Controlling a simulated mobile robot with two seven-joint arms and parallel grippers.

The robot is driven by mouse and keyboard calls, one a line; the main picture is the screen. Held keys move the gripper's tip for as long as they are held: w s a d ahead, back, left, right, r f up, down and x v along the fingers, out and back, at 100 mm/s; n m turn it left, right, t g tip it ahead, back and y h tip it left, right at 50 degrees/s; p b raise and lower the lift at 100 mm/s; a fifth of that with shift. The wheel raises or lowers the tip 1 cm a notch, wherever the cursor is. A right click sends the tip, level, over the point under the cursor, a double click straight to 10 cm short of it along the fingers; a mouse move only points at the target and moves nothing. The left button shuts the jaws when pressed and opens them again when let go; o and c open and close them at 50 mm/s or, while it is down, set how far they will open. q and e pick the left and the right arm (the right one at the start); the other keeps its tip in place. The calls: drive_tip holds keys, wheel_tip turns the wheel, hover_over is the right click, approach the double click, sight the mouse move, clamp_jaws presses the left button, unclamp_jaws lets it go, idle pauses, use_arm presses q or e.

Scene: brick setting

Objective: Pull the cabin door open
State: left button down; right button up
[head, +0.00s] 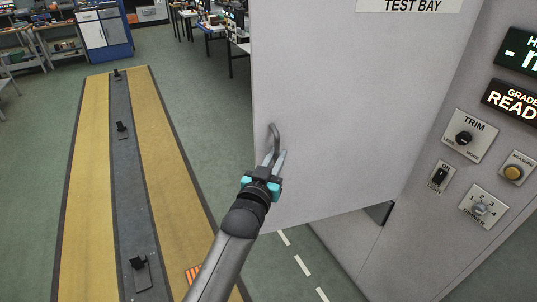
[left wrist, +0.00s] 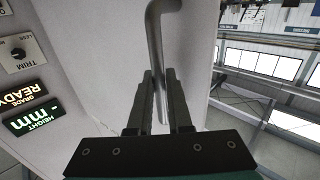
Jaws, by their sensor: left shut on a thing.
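The cabin door (head: 335,90) is a light grey panel with a "TEST BAY" label at its top. It stands ajar from the grey cabin wall, with a dark gap under its lower right part. A grey bar handle (head: 275,138) is near the door's left edge. My left gripper (head: 275,160) is at the handle's lower part. In the left wrist view, the two dark fingers (left wrist: 160,92) are on either side of the handle (left wrist: 155,45) and shut on it. My right gripper is in neither view.
A yellow and grey floor track (head: 125,180) runs at the left. Workbenches (head: 205,30) stand far back. Green floor between them is clear.

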use_arm(q)
drive_tip(key=c, duration=0.8)
unclamp_jaws()
drive_tip(key=shift+d, duration=0.15)
drive_tip(key=shift+c, duration=0.2)
drive_tip(key=shift+s+a, duration=0.25)
drive_tip(key=shift+s, duration=0.15)
drive_tip(key=b+v, duration=0.1)
drive_tip(key=v, duration=1.3)
drive_tip(key=shift+s, duration=0.15)
